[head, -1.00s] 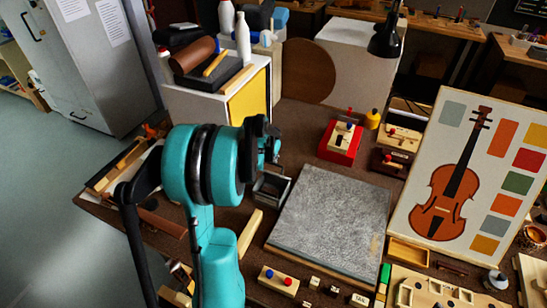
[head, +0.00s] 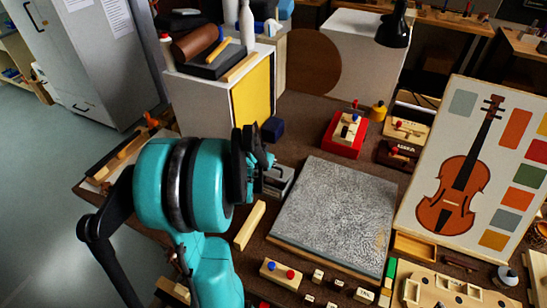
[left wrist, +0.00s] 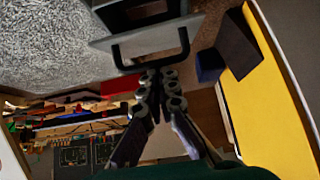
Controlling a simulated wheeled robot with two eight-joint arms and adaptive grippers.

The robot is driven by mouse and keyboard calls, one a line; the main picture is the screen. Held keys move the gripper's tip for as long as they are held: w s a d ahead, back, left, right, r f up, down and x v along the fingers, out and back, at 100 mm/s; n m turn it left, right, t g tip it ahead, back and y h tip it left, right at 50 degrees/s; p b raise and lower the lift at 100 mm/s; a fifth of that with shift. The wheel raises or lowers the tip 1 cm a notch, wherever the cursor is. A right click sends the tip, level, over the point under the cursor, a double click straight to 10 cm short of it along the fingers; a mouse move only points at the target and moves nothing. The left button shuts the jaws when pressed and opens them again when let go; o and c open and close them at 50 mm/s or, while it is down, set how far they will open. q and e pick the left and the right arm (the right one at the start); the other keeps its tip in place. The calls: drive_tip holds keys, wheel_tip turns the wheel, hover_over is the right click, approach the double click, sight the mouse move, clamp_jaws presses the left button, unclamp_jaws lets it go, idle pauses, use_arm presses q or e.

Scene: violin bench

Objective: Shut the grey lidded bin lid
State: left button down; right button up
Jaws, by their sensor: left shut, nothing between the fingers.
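The grey bin (head: 281,181) stands between the grey speckled slab and my left gripper, partly hidden by the gripper in the head view. In the left wrist view the grey bin (left wrist: 140,42) is at the top, with a dark loop-shaped handle in front of it. I cannot tell clearly how far its lid stands open. My left gripper (head: 266,163) is shut and empty beside the bin. In the left wrist view its fingertips (left wrist: 156,78) lie just below the handle; whether they touch it is unclear. My right gripper is not in view.
The speckled slab (head: 335,215) lies right of the bin. A white cabinet with a yellow panel (head: 253,96) stands behind, with a dark blue block (head: 272,129) next to it. A wooden strip (head: 250,226) lies in front. A violin picture (head: 465,170) stands at right.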

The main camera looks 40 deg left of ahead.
sight(268, 176)
use_arm(q)
drive_tip(key=s+f+b, duration=0.2)
drive_tip(key=f, duration=0.1)
drive_tip(key=shift+s+d, duration=0.25)
drive_tip(key=shift+d, duration=0.15)
drive_tip(key=shift+s+d+f+b, duration=0.3)
drive_tip(key=shift+s+f+b, duration=0.15)
drive_tip(key=shift+f, duration=0.1)
drive_tip(key=r+p, duration=0.1)
drive_tip(key=w+r+p, duration=0.1)
drive_tip(key=r, duration=0.1)
drive_tip(key=w+a+r+p, duration=0.1)
drive_tip(key=r+p, duration=0.1)
drive_tip(key=shift+w, duration=0.2)
drive_tip(key=s+d+r+p, duration=0.2)
drive_tip(key=s+d, duration=0.1)
drive_tip(key=s, duration=0.6)
drive_tip(key=s+d+r+m+h, duration=0.1)
drive_tip(key=d+r, duration=0.3)
drive_tip(key=d, duration=0.9)
drive_tip(key=s+d+r+m+h, duration=0.1)
drive_tip(key=d+r+m, duration=0.1)
drive_tip(key=d, duration=1.1)
drive_tip(key=shift+s+d+r+g, duration=0.2)
drive_tip(key=shift+r+g, duration=0.1)
drive_tip(key=shift+r, duration=0.6)
drive_tip(key=shift+a, duration=0.1)
